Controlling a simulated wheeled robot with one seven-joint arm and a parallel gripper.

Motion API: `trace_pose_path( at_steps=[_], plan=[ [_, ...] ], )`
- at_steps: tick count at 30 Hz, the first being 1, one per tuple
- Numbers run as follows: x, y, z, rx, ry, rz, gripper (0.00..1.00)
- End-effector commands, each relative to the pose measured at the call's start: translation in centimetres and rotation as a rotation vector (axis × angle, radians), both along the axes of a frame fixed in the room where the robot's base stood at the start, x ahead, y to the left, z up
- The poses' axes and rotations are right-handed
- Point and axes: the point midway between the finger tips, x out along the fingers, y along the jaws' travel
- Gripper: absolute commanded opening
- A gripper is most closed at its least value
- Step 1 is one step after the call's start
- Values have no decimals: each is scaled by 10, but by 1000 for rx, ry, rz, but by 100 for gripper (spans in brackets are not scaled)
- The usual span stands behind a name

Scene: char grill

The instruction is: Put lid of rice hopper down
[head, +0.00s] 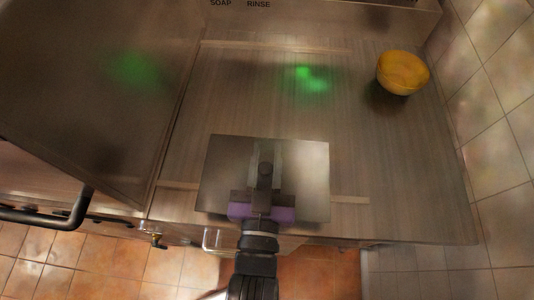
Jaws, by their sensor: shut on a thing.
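The lid (306,170) is a flat rectangular metal plate, seen from above near the front edge of the steel counter. My gripper (265,165) lies over its middle, coming in from the front edge, and is shut on the lid; the grasped part is mostly hidden by the fingers. The lid looks about level. I cannot tell whether it touches the counter or hangs just above it. No rice hopper can be made out.
The steel counter (400,170) is clear around the lid. A yellow bowl (402,72) stands at the back right by the tiled wall (500,120). At left is a large steel panel (90,100) with a black handle (70,214) below it. Tiled floor shows in front.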

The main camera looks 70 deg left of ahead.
Motion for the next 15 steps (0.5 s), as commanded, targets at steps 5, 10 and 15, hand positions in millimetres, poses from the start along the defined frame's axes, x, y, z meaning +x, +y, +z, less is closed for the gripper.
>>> trace_pose_path(
  at_steps=[5, 10, 15],
  plan=[
    [0, 0, -17, 0, 0, 0, 0],
    [0, 0, -17, 2, -1, 0, 0],
    [0, 0, -19, 1, 0, 0, 0]
  ],
)
